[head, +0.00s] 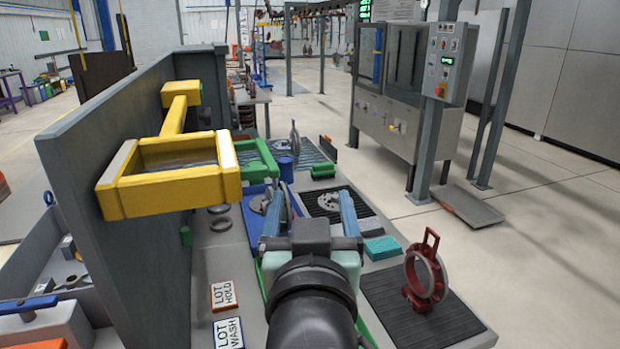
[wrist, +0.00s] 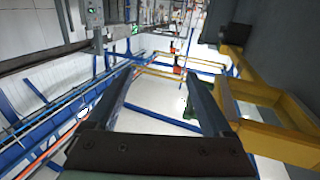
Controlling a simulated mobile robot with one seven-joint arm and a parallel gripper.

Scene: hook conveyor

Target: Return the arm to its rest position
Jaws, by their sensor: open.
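My gripper (head: 311,215) is in the middle of the head view, above the grey workbench and pointing away from the camera. Its two blue-grey fingers are spread apart with nothing between them. In the wrist view my gripper (wrist: 165,95) also shows open and empty, with the floor and distant blue and yellow lines or rails beyond. My black wrist hides part of the bench below it.
A yellow frame (head: 170,190) juts from a tall grey panel (head: 125,130) left of my gripper; it also shows at the wrist view's right (wrist: 275,140). A red ring holder (head: 424,270) stands on a black mat (head: 385,306). LOT HOLD (head: 225,295) and LOT WASH (head: 229,333) cards lie at front.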

